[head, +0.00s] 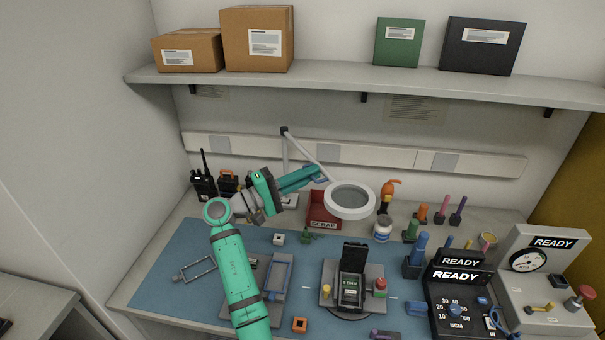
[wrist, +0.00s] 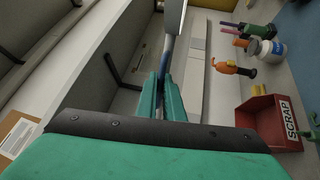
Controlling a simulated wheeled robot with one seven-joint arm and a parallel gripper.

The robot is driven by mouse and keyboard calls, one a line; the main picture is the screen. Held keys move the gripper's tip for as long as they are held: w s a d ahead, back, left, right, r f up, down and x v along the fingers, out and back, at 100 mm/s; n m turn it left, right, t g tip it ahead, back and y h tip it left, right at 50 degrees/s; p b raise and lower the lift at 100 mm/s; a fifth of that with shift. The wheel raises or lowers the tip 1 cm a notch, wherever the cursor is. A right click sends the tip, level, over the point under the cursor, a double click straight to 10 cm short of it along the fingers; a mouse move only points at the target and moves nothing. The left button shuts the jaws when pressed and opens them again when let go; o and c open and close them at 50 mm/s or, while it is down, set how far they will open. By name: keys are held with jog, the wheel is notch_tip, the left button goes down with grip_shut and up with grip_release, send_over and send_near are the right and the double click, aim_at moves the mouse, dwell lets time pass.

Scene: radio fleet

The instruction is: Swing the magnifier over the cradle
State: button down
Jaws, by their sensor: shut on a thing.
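The magnifier (head: 350,199) is a round lens in a thick white ring on a jointed grey arm, standing over the back of the bench. My gripper (head: 318,172) reaches in from the left, behind and left of the ring. In the wrist view my gripper (wrist: 163,92) is shut on a thin blue handle (wrist: 167,56) that leads to the pale edge of the magnifier (wrist: 175,16). The grey cradle (head: 329,300) sits on the blue mat, nearer the front and below the ring, holding a dark radio (head: 351,290). The ring appears behind the cradle, not above it.
A red scrap bin (head: 323,211) stands below and left of the ring; it also shows in the wrist view (wrist: 268,118). An orange bottle (head: 389,194) and white jar (head: 382,229) stand to the right. A shelf (head: 360,83) with boxes runs above.

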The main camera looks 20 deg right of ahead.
jog(key=shift+a+r, duration=0.15)
jog(key=shift+a, duration=0.05)
jog(key=c, duration=1.9)
grip_release()
jog(key=a+f, duration=0.2)
jog(key=a, duration=0.8)
jog(key=shift+s+a, duration=0.25)
jog(key=shift+a, duration=0.05)
